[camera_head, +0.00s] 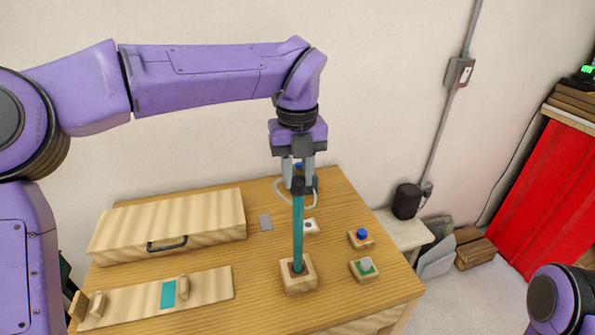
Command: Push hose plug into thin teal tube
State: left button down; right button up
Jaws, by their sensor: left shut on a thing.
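The thin teal tube (298,230) stands upright in a small wooden block (298,283) near the table's front. My left gripper (300,184) points down directly above the tube and is shut on the dark hose plug (302,188). The plug is in line with the tube's top and appears to meet it; how deep it sits cannot be told. A thin pale hose (279,196) loops out beside the gripper. The fingers hide part of the plug. My right gripper is out of view; only part of my right arm shows at the lower right.
A wall stands behind.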

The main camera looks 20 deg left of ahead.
aim_at(297, 178)
pick_arm(q)
jog(key=shift+f, duration=0.15)
jog(key=c, duration=1.1)
grip_release()
notch_tip(297, 178, up, 8)
jog(key=p, duration=0.7)
jog(key=shift+r, duration=0.2)
notch_tip(297, 178, up, 3)
jog(key=shift+f+p, duration=0.15)
jog(key=shift+p, duration=0.6)
